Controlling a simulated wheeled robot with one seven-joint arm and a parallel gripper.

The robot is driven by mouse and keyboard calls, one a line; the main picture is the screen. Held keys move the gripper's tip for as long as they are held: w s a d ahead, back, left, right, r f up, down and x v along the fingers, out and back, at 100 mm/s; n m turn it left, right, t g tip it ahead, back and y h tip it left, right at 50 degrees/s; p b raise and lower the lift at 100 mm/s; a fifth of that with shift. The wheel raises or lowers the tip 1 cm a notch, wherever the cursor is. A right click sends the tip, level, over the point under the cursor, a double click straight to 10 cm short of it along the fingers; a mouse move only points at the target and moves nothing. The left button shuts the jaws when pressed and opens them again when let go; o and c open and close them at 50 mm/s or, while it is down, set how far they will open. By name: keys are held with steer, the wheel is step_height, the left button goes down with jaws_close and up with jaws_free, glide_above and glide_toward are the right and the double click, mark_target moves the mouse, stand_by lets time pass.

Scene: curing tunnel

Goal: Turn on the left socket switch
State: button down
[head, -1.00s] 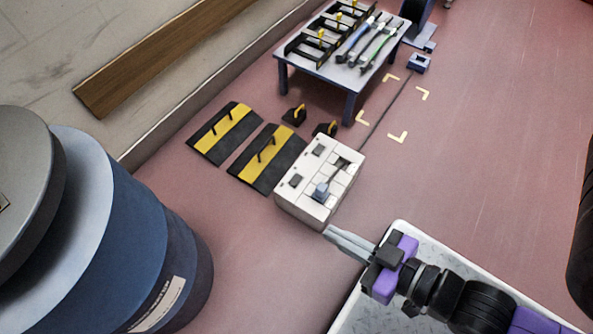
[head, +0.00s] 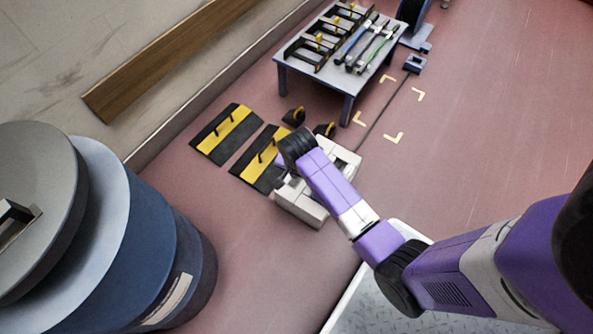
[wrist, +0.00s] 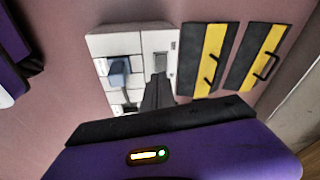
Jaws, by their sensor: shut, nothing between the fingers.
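The white socket block (head: 300,203) lies on the floor, partly hidden under my arm in the head view. In the wrist view the block (wrist: 135,40) shows a blue plug (wrist: 119,72) on its left part and one grey switch (wrist: 160,63) on its right part. The other switch is hidden, and I cannot tell either switch's position. My gripper (wrist: 157,77) is shut and empty, with its tips over the block's switch side, just below the visible switch in the picture. I cannot tell whether they touch the block.
Two black and yellow plates (head: 225,133) lie beside the block, with two small black and yellow pieces (head: 293,116) nearby. A low table (head: 330,68) with tools stands beyond. A large blue drum (head: 130,240) stands at left. Open floor (head: 470,140) lies to the right.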

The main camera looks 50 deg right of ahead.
steer(key=w+d+r, duration=0.1)
steer(key=d+r+m+g, duration=0.1)
steer(key=w+r+m, duration=0.1)
steer(key=shift+w+d+r+g, duration=0.3)
steer(key=shift+d+r+g, duration=0.05)
steer(key=shift+d+g, duration=0.05)
steer(key=f+b, duration=0.2)
steer(key=f, duration=0.2)
steer(key=d+f+b, duration=0.1)
steer(key=f+b, duration=0.2)
steer(key=f, duration=0.2)
steer(key=f+b, duration=0.3)
steer(key=f, duration=0.2)
steer(key=shift+d, duration=0.3)
steer(key=shift+r, duration=0.1)
